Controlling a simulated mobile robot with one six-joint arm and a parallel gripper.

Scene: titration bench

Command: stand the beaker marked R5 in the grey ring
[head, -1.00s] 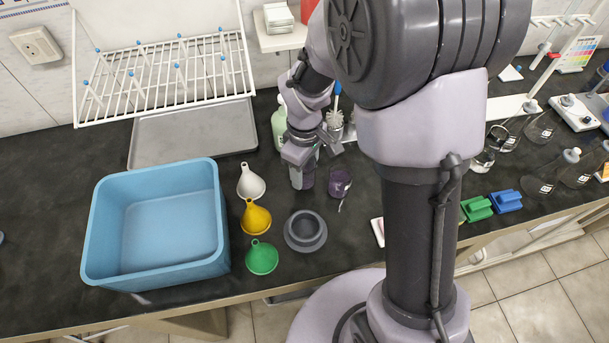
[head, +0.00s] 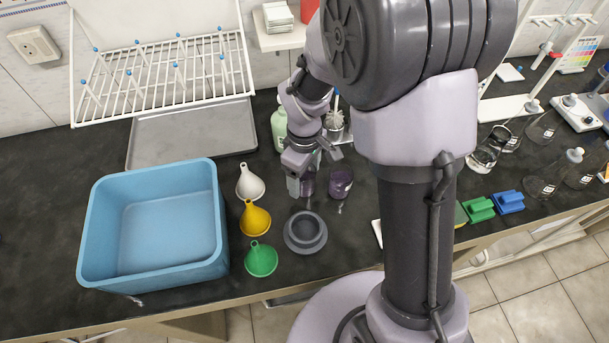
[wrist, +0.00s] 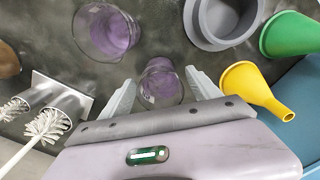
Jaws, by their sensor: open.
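Two clear beakers with purple contents stand close together on the dark bench. My gripper (head: 300,184) is open, with its fingers on either side of the left beaker (head: 308,185). In the wrist view that beaker (wrist: 160,84) shows between the two pale fingers, with no grip on it visible. The other beaker (head: 340,183) stands just to the right in the head view; in the wrist view it (wrist: 107,35) is at upper left. I cannot read R5 on either. The grey ring (head: 305,233) lies empty nearer the bench's front edge; it also shows in the wrist view (wrist: 206,38).
White, yellow (head: 255,217) and green (head: 261,259) funnels stand left of the ring, beside a blue tub (head: 100,245). A green bottle (head: 279,128) and a brush stand (head: 347,133) are behind the beakers. Bench between the beakers and ring is clear.

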